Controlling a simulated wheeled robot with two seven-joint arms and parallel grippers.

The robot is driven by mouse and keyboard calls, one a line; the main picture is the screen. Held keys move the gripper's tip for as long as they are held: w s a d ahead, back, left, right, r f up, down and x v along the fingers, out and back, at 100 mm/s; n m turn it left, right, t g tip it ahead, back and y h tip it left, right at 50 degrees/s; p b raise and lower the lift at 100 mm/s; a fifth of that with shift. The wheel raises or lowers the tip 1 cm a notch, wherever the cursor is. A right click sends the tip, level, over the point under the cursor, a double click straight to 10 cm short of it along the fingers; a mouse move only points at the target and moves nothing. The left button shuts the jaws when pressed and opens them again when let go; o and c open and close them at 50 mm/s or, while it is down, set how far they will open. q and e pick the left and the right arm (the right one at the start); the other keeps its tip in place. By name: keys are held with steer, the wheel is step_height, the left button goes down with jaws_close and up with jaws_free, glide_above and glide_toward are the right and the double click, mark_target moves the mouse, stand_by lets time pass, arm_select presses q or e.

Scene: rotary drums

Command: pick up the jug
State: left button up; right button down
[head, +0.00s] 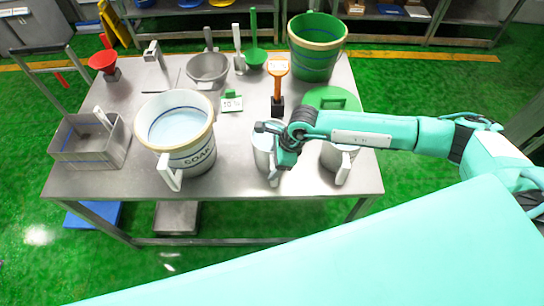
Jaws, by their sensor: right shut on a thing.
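A grey metal jug (262,150) stands near the front middle of the steel table (225,182). Its handle side faces the front edge. My right gripper (278,150) reaches in from the right and is shut at the jug's right side, covering part of its rim and upper wall. The exact contact of the fingers is hidden by the gripper itself. I cannot tell whether the jug's base is clear of the table. A second, similar grey jug (338,160) stands to the right, partly under my right forearm. My left gripper is not in view.
A large white bucket (195,152) stands left of the jug. A green bucket (315,62), green lid (332,98), orange-handled tool (278,85), metal pot (208,68), grey bin (88,152) and red funnel (103,62) are around the table. Some front tabletop is bare.

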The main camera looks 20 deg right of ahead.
steer(key=shift+w+r, duration=0.1)
steer(key=shift+r, duration=0.15)
